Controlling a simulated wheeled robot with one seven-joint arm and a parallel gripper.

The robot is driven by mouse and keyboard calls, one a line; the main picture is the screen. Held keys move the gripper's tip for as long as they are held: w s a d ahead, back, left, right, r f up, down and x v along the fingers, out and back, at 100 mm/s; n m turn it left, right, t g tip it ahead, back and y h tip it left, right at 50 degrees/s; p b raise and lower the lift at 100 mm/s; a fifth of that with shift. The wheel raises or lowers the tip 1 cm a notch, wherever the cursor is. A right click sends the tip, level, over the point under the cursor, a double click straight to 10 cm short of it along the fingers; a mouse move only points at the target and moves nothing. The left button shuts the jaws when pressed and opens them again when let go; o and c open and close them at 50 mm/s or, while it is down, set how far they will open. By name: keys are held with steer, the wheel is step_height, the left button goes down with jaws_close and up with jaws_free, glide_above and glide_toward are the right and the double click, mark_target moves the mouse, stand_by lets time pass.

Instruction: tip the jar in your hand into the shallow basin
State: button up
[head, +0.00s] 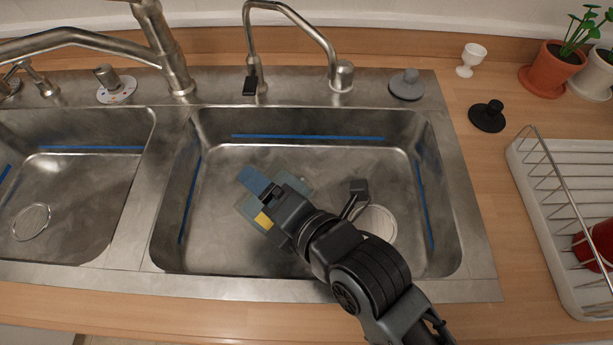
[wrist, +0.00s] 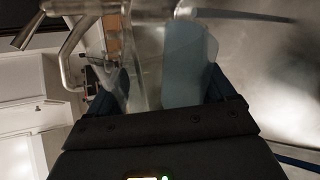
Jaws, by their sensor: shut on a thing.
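My gripper (head: 262,200) is over the right sink basin (head: 330,165), left of its middle. It is shut on a see-through, grey-green jar (head: 247,208), partly hidden by the gripper. The jar appears tilted, and a yellow patch (head: 263,220) shows at it. In the wrist view a clear, blurred shape, likely the jar (wrist: 148,60), stands between the fingers of my gripper (wrist: 155,80). I cannot tell whether anything is in the jar or coming out. The left sink basin (head: 75,180) is empty apart from a round drain. I cannot tell which basin is shallower.
Taps (head: 300,20) rise behind the sink, one arching over the right basin's back edge. A grey stopper (head: 406,84), a black stopper (head: 487,116), a white egg cup (head: 471,60) and potted plants stand at the back right. A dish rack (head: 565,200) stands right of the sink.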

steer(key=shift+w+d+r+m, duration=0.25)
steer(key=shift+r+m, duration=0.05)
stand_by(0.4)
steer(key=shift+w+d+r+m+g+y, duration=0.2)
steer(key=shift+r+m+g+y, duration=0.15)
steer(key=shift+m, duration=0.15)
steer(key=shift+w+d+r+m+g+y, duration=0.15)
steer(key=shift+r+m+g+y, duration=0.15)
steer(key=shift+m, duration=0.2)
stand_by(1.4)
steer(key=shift+a, duration=0.1)
